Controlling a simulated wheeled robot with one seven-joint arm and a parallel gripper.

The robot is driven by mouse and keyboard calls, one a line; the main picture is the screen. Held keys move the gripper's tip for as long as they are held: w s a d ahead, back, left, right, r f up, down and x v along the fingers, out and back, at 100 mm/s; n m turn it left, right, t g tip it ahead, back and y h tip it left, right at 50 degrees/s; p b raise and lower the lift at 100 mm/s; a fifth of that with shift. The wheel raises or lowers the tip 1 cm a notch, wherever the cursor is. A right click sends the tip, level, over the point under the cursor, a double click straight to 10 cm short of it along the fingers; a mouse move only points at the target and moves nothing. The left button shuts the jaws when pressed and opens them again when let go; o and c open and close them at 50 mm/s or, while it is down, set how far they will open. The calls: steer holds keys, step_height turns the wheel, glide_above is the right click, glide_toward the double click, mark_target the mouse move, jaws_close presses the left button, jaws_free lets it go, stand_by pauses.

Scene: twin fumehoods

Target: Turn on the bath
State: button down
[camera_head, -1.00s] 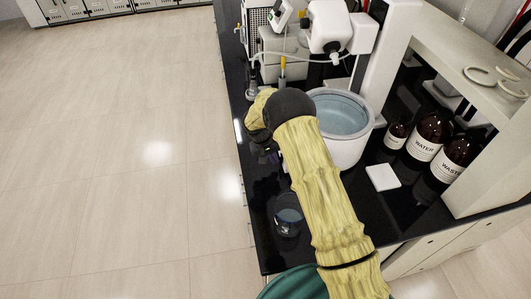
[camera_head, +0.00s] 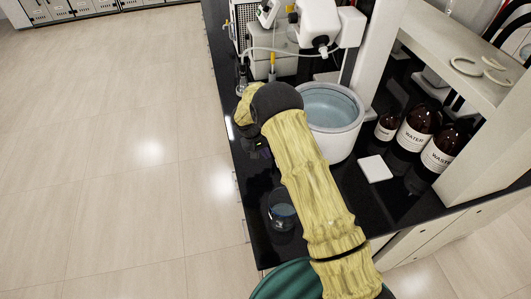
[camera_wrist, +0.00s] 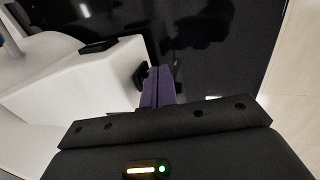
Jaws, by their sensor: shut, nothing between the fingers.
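The bath (camera_head: 331,117) is a white round tub with water in it, on the black bench right of my arm's bent joint. In the wrist view a white housing (camera_wrist: 85,85), which looks like the bath's base, fills the left side. A small dark part (camera_wrist: 140,76), possibly a knob, sits at its right edge. My gripper (camera_wrist: 163,72) shows there as two purple fingers, shut together and empty, just right of that dark part. Whether they touch it I cannot tell. In the head view my gripper (camera_head: 257,148) is mostly hidden by my arm.
A glass beaker (camera_head: 281,212) stands near the bench's front edge. Brown bottles (camera_head: 415,130) and a white square pad (camera_head: 375,168) are right of the bath. A white apparatus (camera_head: 322,25) stands behind it. The floor (camera_head: 110,170) at left is clear.

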steer(key=shift+w+d+r, duration=0.1)
steer(key=shift+d+r, duration=0.1)
steer(key=shift+r, duration=0.3)
steer(key=shift+a+f, duration=0.2)
steer(key=shift+a, duration=0.3)
steer(key=a, duration=0.1)
steer(key=a+b, duration=0.1)
steer(key=s+a+b, duration=0.1)
steer(key=shift+a+r, duration=0.3)
steer(key=shift+a, duration=0.05)
steer(key=a+b+v, duration=0.1)
steer(key=b+v, duration=0.2)
steer(key=v, duration=0.5)
steer(key=shift+s+a, duration=0.25)
steer(key=shift+a, duration=0.15)
steer(key=shift+d+r, duration=0.1)
